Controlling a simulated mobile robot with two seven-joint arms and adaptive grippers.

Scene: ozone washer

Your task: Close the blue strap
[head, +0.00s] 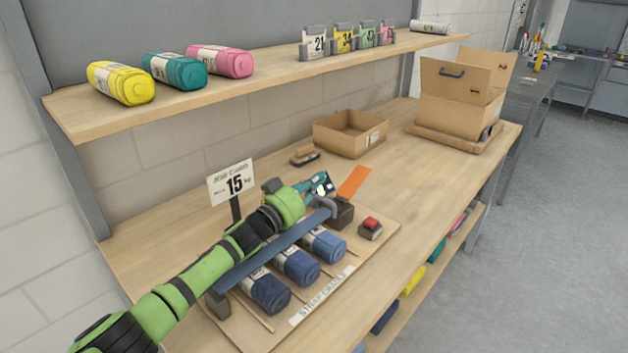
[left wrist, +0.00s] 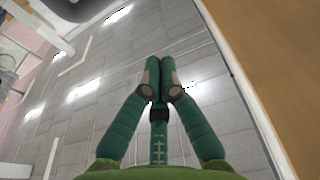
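The blue strap (head: 272,250) stretches above several dark blue rolls (head: 297,266) on a wooden board labelled "STRAP CRADLE". Its near end meets a dark block (head: 217,304) and its far end reaches a dark block (head: 341,213) with a grey curved lever (head: 325,204). An orange tab (head: 353,182) sticks up behind this block. My left gripper (head: 322,186) is just above and behind the lever, and my arm hides part of the strap. In the left wrist view its fingertips (left wrist: 160,75) are together with nothing visible between them. My right gripper is not in view.
A small block with a red top (head: 370,225) sits right of the far block. An open carton (head: 350,134) and a larger box (head: 459,97) stand farther back. A shelf (head: 270,76) with rolls overhangs the bench.

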